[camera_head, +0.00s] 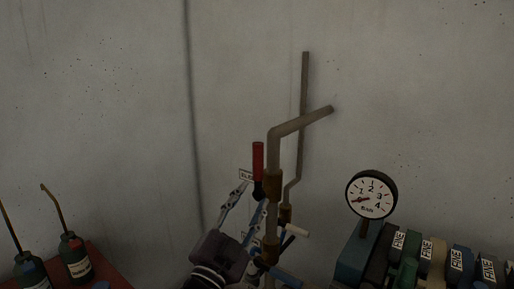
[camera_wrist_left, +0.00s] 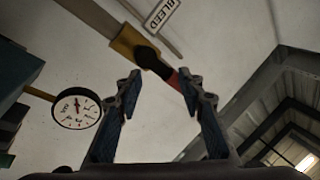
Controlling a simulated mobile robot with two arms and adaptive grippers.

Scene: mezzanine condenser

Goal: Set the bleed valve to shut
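The bleed valve's red lever (camera_head: 258,160) stands upright in the head view, with a black lower end. It lies roughly in line with the pipe. A small label (camera_wrist_left: 163,14) reading BLEED shows beside the valve in the left wrist view. There the brass valve body (camera_wrist_left: 127,41) and black lever root are beyond my fingers. My left gripper (camera_head: 250,198) is open, just below and in front of the lever. In the left wrist view, the gripper (camera_wrist_left: 160,90) has its fingers apart; the lever's red part is partly hidden by the right finger. Contact cannot be told. My right gripper is not in view.
A bent brown pipe (camera_head: 290,127) rises behind the valve. A pressure gauge (camera_head: 371,194) and several labelled blocks stand at right. Oil cans (camera_head: 74,256) stand on a red surface at lower left. The upper wall is clear.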

